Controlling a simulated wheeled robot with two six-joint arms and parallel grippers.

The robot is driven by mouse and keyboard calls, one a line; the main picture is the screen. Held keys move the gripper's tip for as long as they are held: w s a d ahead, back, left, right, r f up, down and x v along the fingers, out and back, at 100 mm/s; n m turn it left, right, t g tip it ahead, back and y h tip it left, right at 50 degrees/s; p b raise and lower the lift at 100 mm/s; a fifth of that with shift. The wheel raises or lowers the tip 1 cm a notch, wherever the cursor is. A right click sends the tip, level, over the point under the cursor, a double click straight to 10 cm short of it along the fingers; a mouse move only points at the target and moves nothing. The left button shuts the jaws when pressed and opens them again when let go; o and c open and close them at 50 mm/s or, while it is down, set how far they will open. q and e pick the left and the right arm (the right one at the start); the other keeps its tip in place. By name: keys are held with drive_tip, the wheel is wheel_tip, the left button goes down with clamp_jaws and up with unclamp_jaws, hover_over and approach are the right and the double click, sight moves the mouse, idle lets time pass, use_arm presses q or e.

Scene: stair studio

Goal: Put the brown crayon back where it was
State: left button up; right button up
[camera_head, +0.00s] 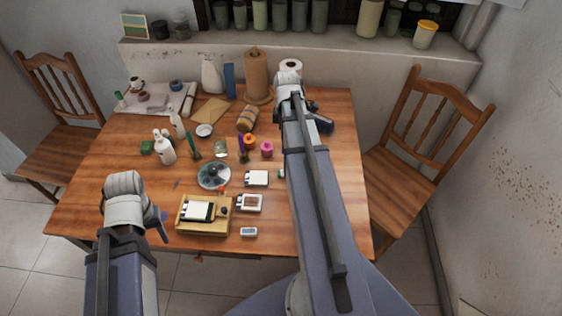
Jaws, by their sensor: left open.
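I cannot make out a brown crayon for certain on the wooden table (330,200). Upright purple and green sticks stand near the table's middle, too small to identify. My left gripper (160,226) is open over the table's near left part, left of a wooden tray (219,229). I see nothing between its fingers. My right arm reaches across the table to its far right part. My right gripper (319,122) shows only partly beside the arm, and its jaws are hidden.
Near the middle are a dark round dish (213,175), a pink roll (267,149) and small white-topped boxes (257,178). A paper towel roll (255,75) and bottles stand farther back. Chairs flank the table. Its right strip is bare beside my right arm.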

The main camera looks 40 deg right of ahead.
drive_tip(key=shift+f+b, duration=3.1)
drive_tip(key=shift+f, duration=0.1)
wheel_tip(320, 180, down, 4)
drive_tip(key=b, duration=0.3)
drive_tip(key=shift+r+b, duration=0.2)
drive_tip(key=shift+b, duration=0.15)
drive_tip(key=shift+f, duration=0.2)
drive_tip(key=o, duration=0.9)
drive_tip(key=shift+r, duration=0.15)
